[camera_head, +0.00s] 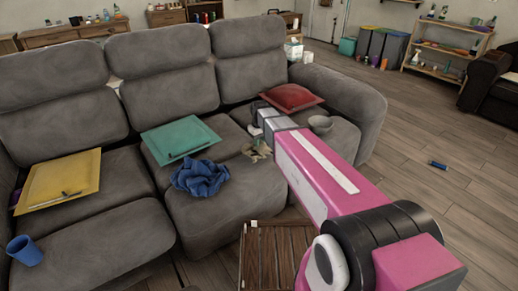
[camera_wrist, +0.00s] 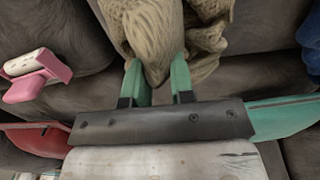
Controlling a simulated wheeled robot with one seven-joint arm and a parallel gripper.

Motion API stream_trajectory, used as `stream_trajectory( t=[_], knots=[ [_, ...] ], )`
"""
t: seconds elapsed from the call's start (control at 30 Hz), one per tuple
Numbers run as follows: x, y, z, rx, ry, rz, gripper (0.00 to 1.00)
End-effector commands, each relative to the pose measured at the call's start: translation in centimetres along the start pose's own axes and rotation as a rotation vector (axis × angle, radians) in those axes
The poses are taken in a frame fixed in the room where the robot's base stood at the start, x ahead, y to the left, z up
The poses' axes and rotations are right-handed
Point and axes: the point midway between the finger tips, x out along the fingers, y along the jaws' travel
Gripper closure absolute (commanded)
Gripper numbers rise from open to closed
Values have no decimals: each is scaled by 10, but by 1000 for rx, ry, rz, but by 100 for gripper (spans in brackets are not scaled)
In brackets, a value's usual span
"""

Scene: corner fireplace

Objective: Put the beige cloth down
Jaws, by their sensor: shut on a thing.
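The beige cloth (camera_wrist: 157,35) is crumpled and hangs between the two green fingers of my gripper (camera_wrist: 160,80) in the wrist view. My gripper is shut on it. In the head view the cloth (camera_head: 257,150) shows as a small beige bundle just beyond the end of my arm, over the right part of the grey sofa (camera_head: 232,195). My arm hides part of the gripper there. I cannot tell whether the cloth touches the seat.
A blue cloth (camera_head: 200,178), teal folder (camera_head: 180,139), yellow folder (camera_head: 60,180), red folder (camera_head: 291,97), bowl (camera_head: 320,124) and blue cup (camera_head: 25,250) are on the sofa. A slatted wooden table (camera_head: 268,255) stands in front. Some seat areas are bare.

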Motion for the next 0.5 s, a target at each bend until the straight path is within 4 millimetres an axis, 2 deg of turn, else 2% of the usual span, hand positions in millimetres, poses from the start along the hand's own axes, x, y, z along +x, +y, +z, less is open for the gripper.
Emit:
stream_trajectory(
  t=[0.17, 0.4, 0.5],
  knots=[
    [10, 1, 0, 0, -1, 0, 100],
    [39, 1, 0, 0, 0, 0, 100],
    [41, 1, 0, 0, 1, 0, 100]
  ],
)
